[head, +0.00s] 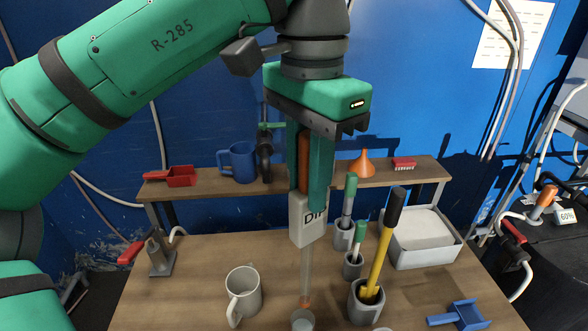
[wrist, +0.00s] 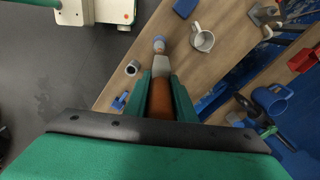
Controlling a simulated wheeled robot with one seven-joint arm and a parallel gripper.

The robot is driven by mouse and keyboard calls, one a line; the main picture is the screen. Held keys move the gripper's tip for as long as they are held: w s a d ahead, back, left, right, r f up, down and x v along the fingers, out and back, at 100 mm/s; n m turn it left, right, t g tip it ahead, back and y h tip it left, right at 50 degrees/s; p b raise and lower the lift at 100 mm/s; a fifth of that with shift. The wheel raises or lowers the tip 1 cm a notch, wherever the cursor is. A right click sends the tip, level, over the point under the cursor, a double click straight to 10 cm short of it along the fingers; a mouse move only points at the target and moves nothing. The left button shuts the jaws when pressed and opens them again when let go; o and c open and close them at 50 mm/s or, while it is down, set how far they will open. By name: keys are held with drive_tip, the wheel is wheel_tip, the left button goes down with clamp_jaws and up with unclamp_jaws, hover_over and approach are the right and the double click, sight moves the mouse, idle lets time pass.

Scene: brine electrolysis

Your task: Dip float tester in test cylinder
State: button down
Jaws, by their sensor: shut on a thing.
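My gripper (head: 308,190) is shut on the float tester (head: 308,220), gripping its orange handle. A grey round-mouthed cylinder (head: 303,321), seemingly the test cylinder, stands at the bottom edge of the head view, partly cut off. The tip shows right at or just above its mouth; I cannot tell whether it is inside. In the wrist view the tester (wrist: 161,68) points away from me, its pale block covering the stem, with a round bluish-grey thing (wrist: 159,43) beyond it.
A grey mug (head: 243,294) stands to the left. Several grey holders stand close on the right; one (head: 366,303) bears a yellow tool with a black grip. A white tray (head: 428,245) and a blue scoop (head: 466,315) lie further right. A raised shelf (head: 330,180) runs behind.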

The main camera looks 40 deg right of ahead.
drive_tip(key=shift+w+f, duration=0.15)
drive_tip(key=shift+s+a+f, duration=0.1)
drive_tip(key=shift+s+f, duration=0.1)
drive_tip(key=shift+f, duration=0.35)
drive_tip(key=shift+s+a+f, duration=0.1)
drive_tip(key=shift+s+f, duration=0.1)
drive_tip(key=shift+f, duration=0.3)
wheel_tip(320, 180, down, 17)
drive_tip(key=shift+f, duration=0.2)
idle(2.0)
drive_tip(key=shift+w+d, duration=0.1)
drive_tip(key=shift+r, duration=0.1)
idle(2.0)
